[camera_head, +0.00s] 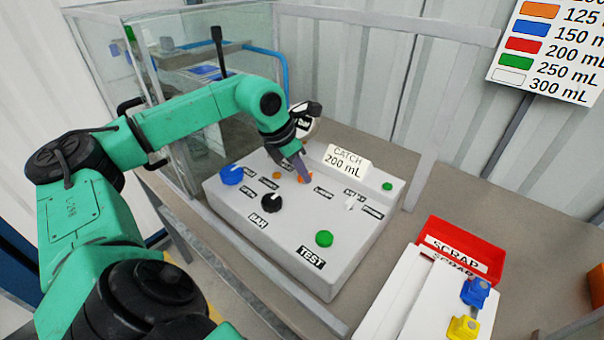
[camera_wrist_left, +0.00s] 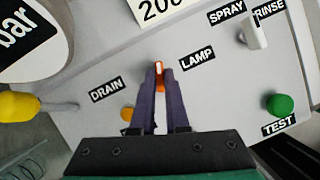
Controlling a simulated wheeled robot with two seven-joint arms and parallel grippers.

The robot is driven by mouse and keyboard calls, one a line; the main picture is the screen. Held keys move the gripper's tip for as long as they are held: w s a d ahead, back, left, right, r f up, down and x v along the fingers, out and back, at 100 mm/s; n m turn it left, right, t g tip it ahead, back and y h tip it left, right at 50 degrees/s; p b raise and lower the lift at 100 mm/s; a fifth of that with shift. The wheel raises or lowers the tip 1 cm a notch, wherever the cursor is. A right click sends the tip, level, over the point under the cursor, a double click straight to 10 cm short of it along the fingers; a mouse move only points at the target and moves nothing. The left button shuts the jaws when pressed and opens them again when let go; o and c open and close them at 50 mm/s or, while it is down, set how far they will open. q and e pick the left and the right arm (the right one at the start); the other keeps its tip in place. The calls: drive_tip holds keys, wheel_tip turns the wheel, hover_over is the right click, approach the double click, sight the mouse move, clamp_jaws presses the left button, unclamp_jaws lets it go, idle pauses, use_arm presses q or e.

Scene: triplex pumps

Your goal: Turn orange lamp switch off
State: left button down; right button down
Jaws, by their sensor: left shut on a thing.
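The orange lamp switch (camera_wrist_left: 159,69) stands on the panel beside the LAMP label (camera_wrist_left: 197,60) in the left wrist view. My left gripper (camera_wrist_left: 159,80) is shut on this switch, with one finger on each side of it. In the head view the left gripper (camera_head: 304,178) reaches down onto the top of the white control box (camera_head: 335,270), and its fingers partly cover the switch. My right gripper is not in either view.
On the box are a blue knob (camera_head: 232,175), a black knob (camera_head: 271,203), a green TEST button (camera_head: 324,239) and a white spray/rinse switch (camera_head: 350,203). A gauge (camera_wrist_left: 30,40) stands close by. A red scrap bin (camera_head: 490,255) is at right.

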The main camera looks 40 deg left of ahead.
use_arm(q)
drive_tip(key=shift+d+r+n+y+p, duration=0.15)
drive_tip(key=shift+n+y, duration=0.2)
drive_tip(key=shift+n, duration=0.65)
drive_tip(key=shift+a+n+y+p, duration=0.15)
drive_tip(key=shift+n+y, duration=0.2)
drive_tip(key=shift+n, duration=0.65)
drive_tip(key=shift+d, duration=0.1)
drive_tip(key=c, duration=0.9)
unclamp_jaws()
drive_tip(key=v, duration=1.4)
drive_tip(key=shift+s+d+r+p, duration=0.15)
drive_tip(key=shift+s+p, duration=0.2)
